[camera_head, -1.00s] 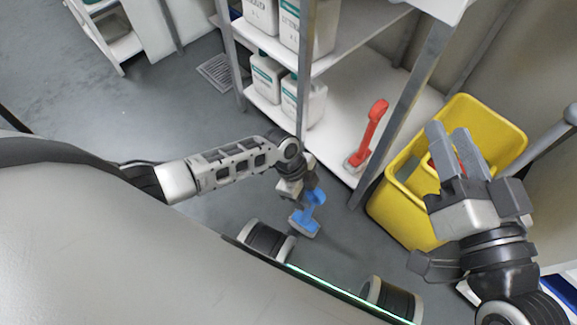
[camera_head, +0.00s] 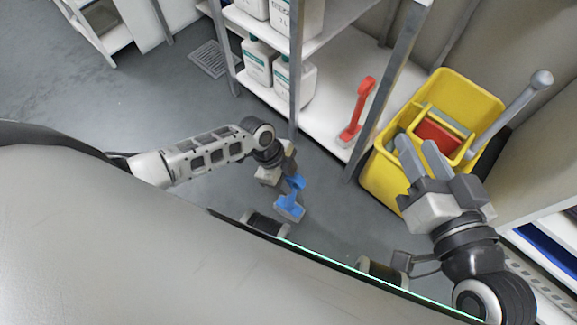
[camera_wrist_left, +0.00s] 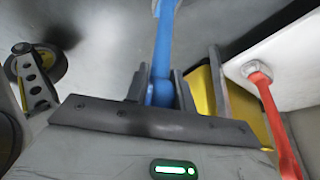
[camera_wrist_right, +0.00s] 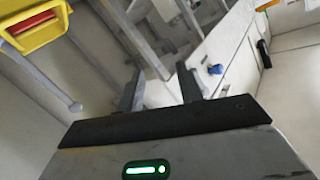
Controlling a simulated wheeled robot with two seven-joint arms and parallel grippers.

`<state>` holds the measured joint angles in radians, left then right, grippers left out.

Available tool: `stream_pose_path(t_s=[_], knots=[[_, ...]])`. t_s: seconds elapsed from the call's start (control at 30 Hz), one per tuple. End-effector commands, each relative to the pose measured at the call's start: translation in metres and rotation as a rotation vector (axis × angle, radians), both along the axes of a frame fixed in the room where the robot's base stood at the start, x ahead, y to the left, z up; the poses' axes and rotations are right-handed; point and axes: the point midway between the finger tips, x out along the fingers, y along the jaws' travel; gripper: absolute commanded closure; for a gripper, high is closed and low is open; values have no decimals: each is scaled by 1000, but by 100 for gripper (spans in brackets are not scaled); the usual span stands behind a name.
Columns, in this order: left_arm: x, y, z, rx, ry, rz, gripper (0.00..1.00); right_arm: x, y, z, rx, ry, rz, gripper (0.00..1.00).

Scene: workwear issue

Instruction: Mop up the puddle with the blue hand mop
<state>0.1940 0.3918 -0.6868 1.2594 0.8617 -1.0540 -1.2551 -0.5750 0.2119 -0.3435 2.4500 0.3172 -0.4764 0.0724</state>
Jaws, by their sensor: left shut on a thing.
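The blue hand mop (camera_head: 289,208) hangs head down from my left gripper (camera_head: 288,176), low over the grey floor in front of the shelf. In the left wrist view the blue handle (camera_wrist_left: 163,45) runs between the two fingers (camera_wrist_left: 160,85), which are shut on it; the mop head is mostly cut off at the top edge. I cannot tell whether the mop head touches the floor. My right gripper (camera_head: 422,158) is open and empty in front of the yellow bucket; its fingers (camera_wrist_right: 160,88) stand apart in the right wrist view. I cannot clearly make out the puddle.
A yellow bucket (camera_head: 381,188) with a red insert stands right of the metal shelf (camera_head: 335,120). A floor drain (camera_head: 209,58) lies at upper left. The left floor is clear.

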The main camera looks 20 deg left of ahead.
Motion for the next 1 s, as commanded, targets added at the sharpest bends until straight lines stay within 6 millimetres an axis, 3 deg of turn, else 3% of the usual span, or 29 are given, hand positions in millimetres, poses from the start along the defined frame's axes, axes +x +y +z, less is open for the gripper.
stream_pose_path(t_s=[0.03, 0.43, 1.0], knots=[[1, 0, 10, -1, -2, 2, 100, -1, -1, 4, -24, 5, -2, 64], [0, 3, 45, -2, -3, 9, 100, -3, -11, -7, -193, 49, -7, 64], [4, 3, 53, -3, -6, 25, 100, -4, -14, -15, -228, 65, -7, 64]])
